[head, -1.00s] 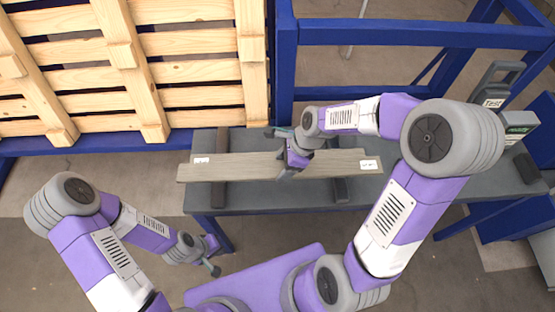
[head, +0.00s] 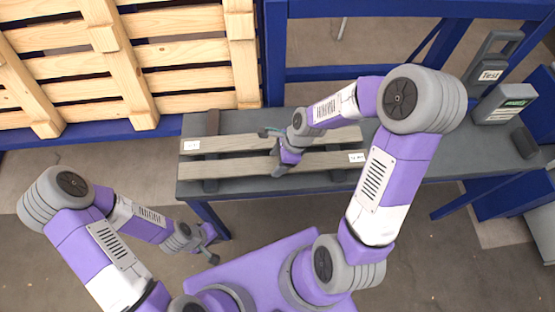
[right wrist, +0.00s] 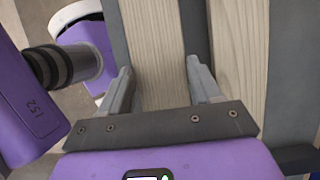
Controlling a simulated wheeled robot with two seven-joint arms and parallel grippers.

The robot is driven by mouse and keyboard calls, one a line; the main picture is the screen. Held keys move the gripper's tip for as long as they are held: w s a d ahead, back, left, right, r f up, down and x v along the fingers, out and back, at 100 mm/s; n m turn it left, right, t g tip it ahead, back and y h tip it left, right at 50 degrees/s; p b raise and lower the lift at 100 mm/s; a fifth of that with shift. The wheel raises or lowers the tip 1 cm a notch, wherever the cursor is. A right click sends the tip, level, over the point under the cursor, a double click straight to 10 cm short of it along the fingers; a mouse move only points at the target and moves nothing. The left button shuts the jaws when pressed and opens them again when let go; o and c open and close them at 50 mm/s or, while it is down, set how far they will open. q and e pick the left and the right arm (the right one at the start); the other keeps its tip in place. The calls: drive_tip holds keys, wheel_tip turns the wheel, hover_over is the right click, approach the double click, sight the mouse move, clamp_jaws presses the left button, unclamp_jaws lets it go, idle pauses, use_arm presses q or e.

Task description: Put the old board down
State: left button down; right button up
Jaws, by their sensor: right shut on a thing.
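Two grey-brown boards lie side by side over the grey bench (head: 440,164). My right gripper (head: 282,165) is shut on the nearer one, the old board (head: 225,168), about midway along it. This board has a white label near its right end. In the right wrist view the old board (right wrist: 155,45) runs between the two fingers (right wrist: 160,85). It looks level and low over the bench; whether it touches its supports is hard to tell. My left gripper (head: 207,246) is in front of the bench, away from the boards, its fingers too small to judge.
The other board (head: 230,142), labelled at its left end, lies just behind, parallel with a narrow gap; it also shows in the right wrist view (right wrist: 240,50). A wooden pallet (head: 165,75) stands back left. A "Test" device (head: 490,75) and a grey box (head: 503,103) are at right.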

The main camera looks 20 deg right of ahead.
drive_tip(key=o, duration=1.4)
drive_tip(key=shift+f, duration=0.1)
drive_tip(key=shift+c, duration=0.2)
